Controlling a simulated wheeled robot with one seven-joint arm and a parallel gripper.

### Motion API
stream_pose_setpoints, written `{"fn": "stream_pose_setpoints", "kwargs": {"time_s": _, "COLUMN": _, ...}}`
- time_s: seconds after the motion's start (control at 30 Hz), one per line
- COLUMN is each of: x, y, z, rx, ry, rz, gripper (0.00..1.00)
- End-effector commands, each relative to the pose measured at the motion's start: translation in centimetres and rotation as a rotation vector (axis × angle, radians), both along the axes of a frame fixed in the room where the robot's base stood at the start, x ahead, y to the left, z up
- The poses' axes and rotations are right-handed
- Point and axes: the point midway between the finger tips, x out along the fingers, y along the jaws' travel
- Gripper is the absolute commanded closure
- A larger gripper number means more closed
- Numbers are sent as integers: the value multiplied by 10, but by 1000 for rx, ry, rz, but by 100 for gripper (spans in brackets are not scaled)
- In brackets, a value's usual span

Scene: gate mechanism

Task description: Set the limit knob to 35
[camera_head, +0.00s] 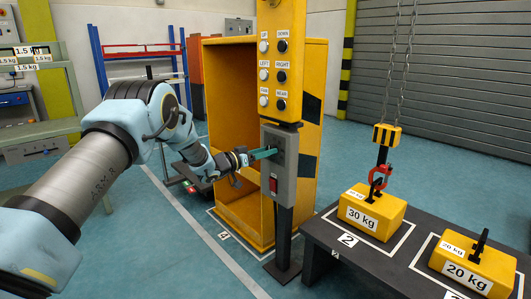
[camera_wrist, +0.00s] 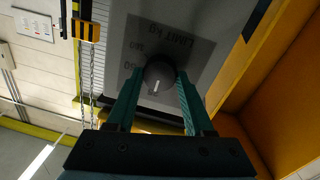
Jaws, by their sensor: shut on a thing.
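The limit knob (camera_wrist: 160,77) is a dark round dial on the grey control box (camera_head: 286,190). In the wrist view it sits between the two green fingers of my gripper (camera_wrist: 159,85), which are shut on its sides. A white pointer line on the knob points toward the bottom of that picture. The label plate (camera_wrist: 190,42) reads "LIMIT kg" upside down, with a "50" near the knob; other scale marks are dim or hidden. In the head view my gripper (camera_head: 264,153) reaches the upper box from the left, and the knob itself cannot be made out.
A red switch (camera_head: 273,184) is below on the box. A yellow button panel (camera_head: 281,60) stands above it, with a yellow cabinet (camera_head: 313,130) behind. At right a dark table (camera_head: 375,262) holds a 30 kg weight (camera_head: 371,214) under a chain hook and a 20 kg weight (camera_head: 474,265).

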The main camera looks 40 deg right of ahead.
Motion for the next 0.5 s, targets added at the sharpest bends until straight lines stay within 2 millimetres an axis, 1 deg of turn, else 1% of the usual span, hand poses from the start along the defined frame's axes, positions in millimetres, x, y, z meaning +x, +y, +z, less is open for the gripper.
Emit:
{"fn": "stream_pose_setpoints", "kwargs": {"time_s": 0.27, "x": 0, "y": 0, "z": 0, "rx": -1, "ry": -25, "rz": 0, "gripper": 100}}
{"fn": "stream_pose_setpoints", "kwargs": {"time_s": 0.5, "x": 0, "y": 0, "z": -1, "rx": -9, "ry": -144, "rz": -1, "gripper": 100}}
